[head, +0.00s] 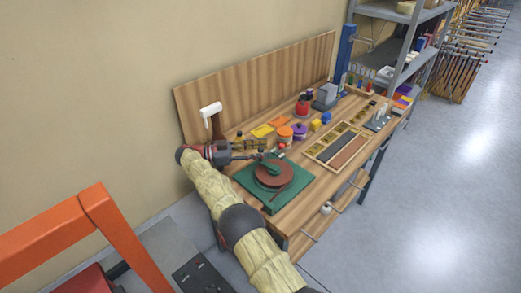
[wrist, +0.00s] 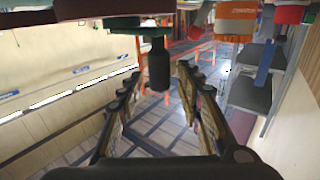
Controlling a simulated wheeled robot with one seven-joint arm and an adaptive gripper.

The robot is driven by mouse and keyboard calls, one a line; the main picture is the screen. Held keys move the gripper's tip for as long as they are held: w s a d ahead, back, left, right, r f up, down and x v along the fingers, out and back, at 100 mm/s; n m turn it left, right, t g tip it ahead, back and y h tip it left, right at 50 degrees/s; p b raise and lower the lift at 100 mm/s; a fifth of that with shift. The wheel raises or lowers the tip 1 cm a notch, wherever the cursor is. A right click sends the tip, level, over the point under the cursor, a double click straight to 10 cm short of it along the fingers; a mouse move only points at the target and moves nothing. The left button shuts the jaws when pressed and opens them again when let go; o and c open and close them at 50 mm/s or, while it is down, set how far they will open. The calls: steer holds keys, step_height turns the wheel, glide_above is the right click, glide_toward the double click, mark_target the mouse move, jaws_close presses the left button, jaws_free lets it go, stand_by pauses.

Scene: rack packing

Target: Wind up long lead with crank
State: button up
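A reddish-brown round reel (head: 275,173) sits on a green square base (head: 290,193) near the table's front left corner. A green crank arm (head: 270,164) lies across the reel's top. In the wrist view, which is upside down, the dark crank handle (wrist: 159,64) juts from the green arm (wrist: 138,26). My gripper (head: 264,151) reaches in from the left above the reel's back edge. In the wrist view my gripper (wrist: 157,72) is open, with the handle showing between its two fingertips and a gap on both sides. I cannot make out a separate lead.
Orange and purple round containers (head: 299,131), a red jar (head: 302,106) and yellow and orange cards (head: 270,127) stand behind and right of the reel. A wooden compartment tray (head: 337,147) lies to the right. A white-headed post (head: 211,111) stands behind my gripper, by the wooden back panel (head: 260,80).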

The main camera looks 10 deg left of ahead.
step_height(320, 180, up, 10)
stand_by(0.6)
steer(key=shift+c, duration=0.4)
